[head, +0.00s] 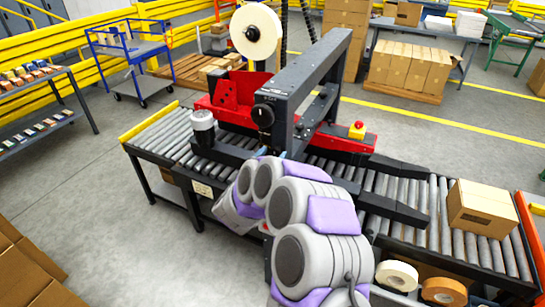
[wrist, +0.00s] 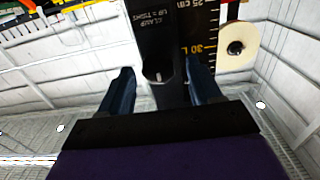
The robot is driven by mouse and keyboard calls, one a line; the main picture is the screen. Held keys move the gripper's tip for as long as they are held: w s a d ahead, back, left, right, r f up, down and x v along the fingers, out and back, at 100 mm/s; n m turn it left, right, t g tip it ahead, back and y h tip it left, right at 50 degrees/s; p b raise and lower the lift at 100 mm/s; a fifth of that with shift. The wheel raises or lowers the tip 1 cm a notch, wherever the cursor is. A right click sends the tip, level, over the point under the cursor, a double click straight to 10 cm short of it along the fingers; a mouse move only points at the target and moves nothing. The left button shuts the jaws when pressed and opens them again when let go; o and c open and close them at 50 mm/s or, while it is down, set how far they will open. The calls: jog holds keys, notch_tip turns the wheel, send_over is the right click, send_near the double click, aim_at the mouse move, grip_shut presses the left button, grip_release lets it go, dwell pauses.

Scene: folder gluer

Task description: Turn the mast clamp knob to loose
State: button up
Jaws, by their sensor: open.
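The mast clamp knob (wrist: 158,66) is a dark piece with a rounded end and a short white mark near that end. It shows in the wrist view between the two blue fingers of my gripper (wrist: 160,80). The fingers are apart, with a gap on each side of it; contact is not visible. A dark label plate with white "clamp" and "up tight" lettering (wrist: 158,18) is above it in that view. In the head view the dark round knob (head: 263,115) is on the front of the black mast (head: 315,70), just beyond my gripper (head: 282,155).
A scale (wrist: 205,25) marked in cm runs beside the knob. A tape roll (head: 256,31) stands above the red taping machine (head: 235,95). A roller conveyor (head: 160,135) runs beneath, with a cardboard box (head: 482,208) at right.

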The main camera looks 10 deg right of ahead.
jog(key=shift+w+d, duration=0.25)
jog(key=shift+w, duration=0.05)
jog(key=c, duration=1)
